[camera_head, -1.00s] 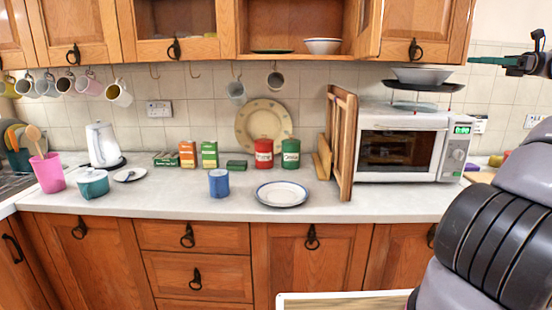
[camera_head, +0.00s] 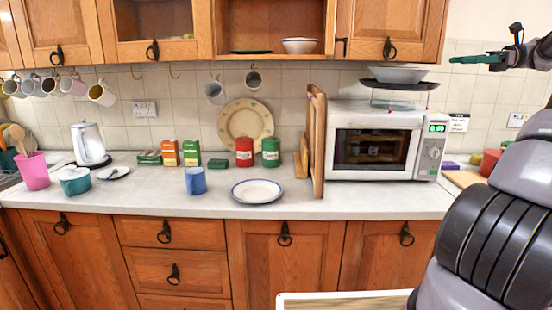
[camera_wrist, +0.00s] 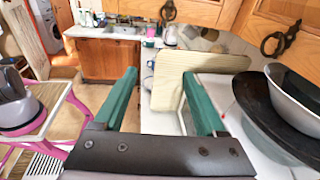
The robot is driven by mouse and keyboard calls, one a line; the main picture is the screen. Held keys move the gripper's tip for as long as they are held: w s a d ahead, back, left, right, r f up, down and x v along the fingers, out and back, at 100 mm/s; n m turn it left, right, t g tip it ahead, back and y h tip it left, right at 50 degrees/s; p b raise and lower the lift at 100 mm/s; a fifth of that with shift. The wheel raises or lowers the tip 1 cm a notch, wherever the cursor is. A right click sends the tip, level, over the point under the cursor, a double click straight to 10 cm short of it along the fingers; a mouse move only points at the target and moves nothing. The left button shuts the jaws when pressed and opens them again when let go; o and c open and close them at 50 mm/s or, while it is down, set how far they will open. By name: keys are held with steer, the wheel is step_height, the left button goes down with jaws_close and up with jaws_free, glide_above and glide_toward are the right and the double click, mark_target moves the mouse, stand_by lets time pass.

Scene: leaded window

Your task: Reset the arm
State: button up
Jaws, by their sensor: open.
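My gripper (camera_head: 452,60) is at the upper right of the head view, to the right of and above the microwave, with its teal fingers pointing left. In the wrist view its two fingers (camera_wrist: 160,80) are spread apart. They look empty. The pale wooden board (camera_wrist: 190,84) shows beyond and between them, apart as far as I can tell. The black plate (camera_wrist: 262,125) with a white bowl (camera_wrist: 300,95) is right of the fingers in the wrist view. My forearm fills the right side of the head view.
The microwave (camera_head: 372,150) carries a rack with a plate and bowl (camera_head: 399,75). Wooden boards (camera_head: 318,140) stand upright left of it. A white plate (camera_head: 257,191) and blue mug (camera_head: 195,181) are on the counter (camera_head: 330,205). Wall cupboards (camera_head: 390,30) overhang it.

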steer(key=s+a+f+n+g+h, duration=0.1)
steer(key=s+a+n+h, duration=0.25)
steer(key=a, duration=0.85)
steer(key=s+a+f+n+g+h, duration=0.25)
steer(key=a+h, duration=0.25)
steer(key=a, duration=0.7)
steer(key=s+a+f+n+t+h, duration=0.2)
steer(key=s+n, duration=0.1)
steer(key=s, duration=0.4)
steer(key=s+a+f+n+t+h, duration=0.1)
steer(key=s+a+n+t+h, duration=0.1)
steer(key=s, duration=0.5)
steer(key=s+a+f+n+t+h, duration=0.2)
steer(key=s+a+n+t, duration=0.1)
steer(key=s, duration=0.4)
steer(key=shift+a+f+n+t, duration=0.2)
steer(key=shift+f+n+t, duration=0.15)
steer(key=shift+n+t, duration=0.3)
